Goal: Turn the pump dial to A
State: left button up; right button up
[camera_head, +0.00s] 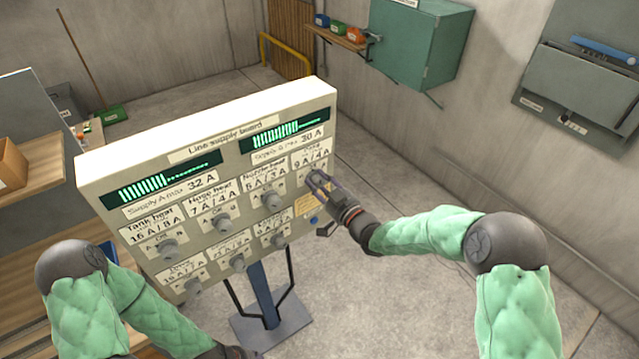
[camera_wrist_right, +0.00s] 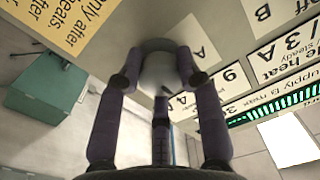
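The supply board (camera_head: 205,108) stands tilted on a post, with labelled dials in two rows. My right gripper (camera_head: 318,181) is at the top-right dial, under the 9 A/4 A label; the name above it is too small to read surely. In the right wrist view this grey round dial (camera_wrist_right: 158,72) sits between the fingertips of my right gripper (camera_wrist_right: 159,66), which press in on its sides. A letter A (camera_wrist_right: 199,51) shows on the panel beside the dial.
Another dial (camera_head: 271,201) sits left of the gripped one, and a lower-row dial (camera_head: 277,240) is below it. Green bar meters (camera_head: 160,182) run above the labels. A green cabinet (camera_head: 420,45) hangs on the back wall. Open floor lies right of the board.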

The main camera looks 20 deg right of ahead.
jog(key=shift+f+n+b, duration=0.15)
jog(key=shift+n+b, duration=0.15)
jog(key=shift+b, duration=0.25)
jog(key=n+b, duration=0.7)
jog(key=b, duration=0.3)
jog(key=shift+f+b, duration=0.1)
jog(key=shift+b, duration=0.3)
jog(key=shift+n+b, duration=0.6)
jog(key=shift+b, duration=0.25)
jog(key=o, duration=1.1)
jog(key=shift+o, duration=0.2)
jog(key=shift+r, duration=0.2)
